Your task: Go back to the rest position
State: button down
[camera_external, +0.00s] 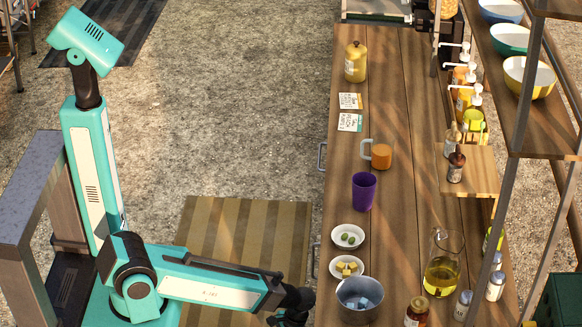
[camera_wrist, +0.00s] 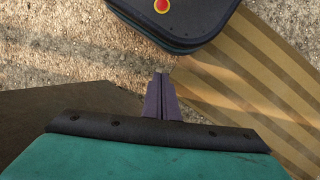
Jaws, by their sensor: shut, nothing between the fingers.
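My gripper (camera_wrist: 161,82) shows in the wrist view with its two dark fingers together and nothing between them. Below the fingers the floor and part of my own base with a red button are in sight. In the outside view my arm reaches low to the right from its base, and its wrist end is near the bottom edge, just left of the wooden counter (camera_external: 393,215). The fingers themselves are hard to make out there. The gripper is apart from everything on the counter.
The counter holds a grey pot (camera_external: 360,298), a purple cup (camera_external: 364,192), an orange-filled mug (camera_external: 380,155), a glass jug (camera_external: 442,270), two small plates and several bottles. A striped mat (camera_external: 245,235) lies on the floor. A grey frame (camera_external: 28,190) stands at the left. Floor behind the mat is clear.

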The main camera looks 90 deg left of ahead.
jog(key=s+d+f+m+g+y, duration=0.1)
jog(key=s+d, duration=0.3)
jog(key=d, duration=0.4)
jog(key=s+d+f+m+g+y, duration=0.1)
jog(key=s+d+f+m, duration=0.2)
jog(key=d, duration=0.5)
jog(key=shift+s+d+f+m, duration=0.4)
jog(key=shift+s+m, duration=0.2)
jog(key=shift+s, duration=0.35)
